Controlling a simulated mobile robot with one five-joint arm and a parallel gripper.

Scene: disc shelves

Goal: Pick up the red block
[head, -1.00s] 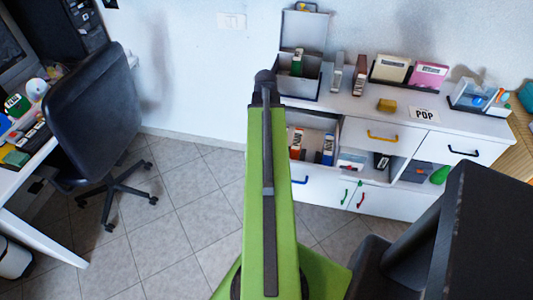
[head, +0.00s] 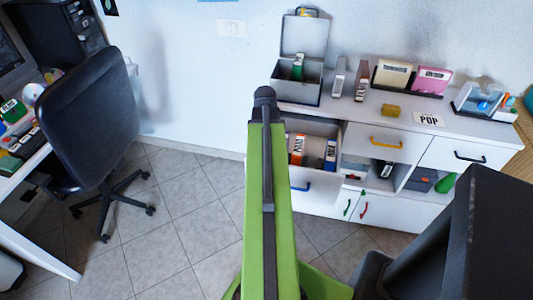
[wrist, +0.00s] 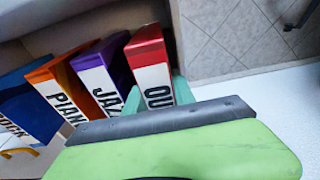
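In the wrist view a red upright case (wrist: 150,65), its white label partly showing "OU", stands at the right end of a row of cases. A purple case (wrist: 100,72) is just left of it. My gripper (wrist: 150,106) is at the lower edge of the red case; teal parts show at the case's base and beside its right side. Whether they grip it is unclear. In the head view my green arm hides the gripper, and I cannot clearly pick out the red case in the open drawer (head: 308,187).
Orange (wrist: 67,88) and blue (wrist: 28,110) cases stand left of the purple one. The white cabinet top holds a grey box (head: 298,90), other cases, a yellow block (head: 390,111) and a "POP" card (head: 429,119). A black chair (head: 90,125) stands left; tiled floor lies between.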

